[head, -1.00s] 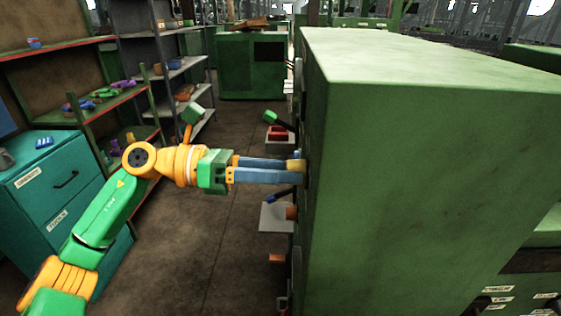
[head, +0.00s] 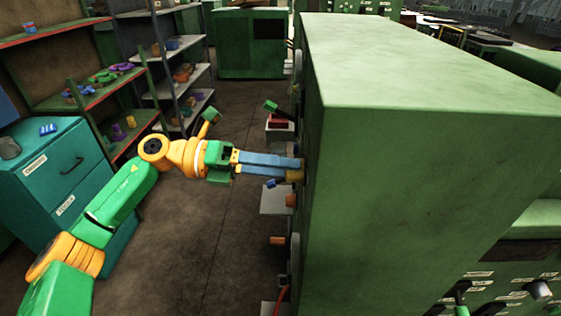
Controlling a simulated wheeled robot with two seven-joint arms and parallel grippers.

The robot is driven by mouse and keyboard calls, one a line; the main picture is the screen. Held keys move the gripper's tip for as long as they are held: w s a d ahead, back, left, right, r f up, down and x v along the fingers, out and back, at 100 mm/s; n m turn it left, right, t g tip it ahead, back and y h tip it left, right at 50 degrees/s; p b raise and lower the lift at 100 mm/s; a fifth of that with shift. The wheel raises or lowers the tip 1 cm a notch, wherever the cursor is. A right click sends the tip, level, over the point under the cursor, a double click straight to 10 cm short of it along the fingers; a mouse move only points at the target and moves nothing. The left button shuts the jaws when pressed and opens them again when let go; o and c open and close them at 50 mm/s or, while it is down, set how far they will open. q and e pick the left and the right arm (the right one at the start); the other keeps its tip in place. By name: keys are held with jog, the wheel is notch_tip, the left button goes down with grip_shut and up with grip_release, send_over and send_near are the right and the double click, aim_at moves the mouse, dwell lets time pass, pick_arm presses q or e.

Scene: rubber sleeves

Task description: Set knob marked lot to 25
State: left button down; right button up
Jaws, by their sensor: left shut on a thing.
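My left gripper (head: 296,169) reaches in from the left, its blue fingers touching the front face of the green machine cabinet (head: 420,120). It is shut on a small yellow-brown knob (head: 295,176) on that face, seen almost edge-on. The knob's label, scale and pointer are hidden at this angle, so its setting cannot be read. My right gripper is not in view.
A green-tipped lever (head: 271,106), an orange knob (head: 278,241) and small shelves stick out from the same face. A teal drawer cabinet (head: 88,165) and shelves with small parts stand at left. The floor (head: 190,270) between is clear.

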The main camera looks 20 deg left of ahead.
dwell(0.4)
pick_arm(q)
jog(key=shift+c, duration=1.5)
grip_release()
jog(key=shift+d, duration=0.1)
jog(key=b+v, duration=0.3)
jog(key=v, duration=0.4)
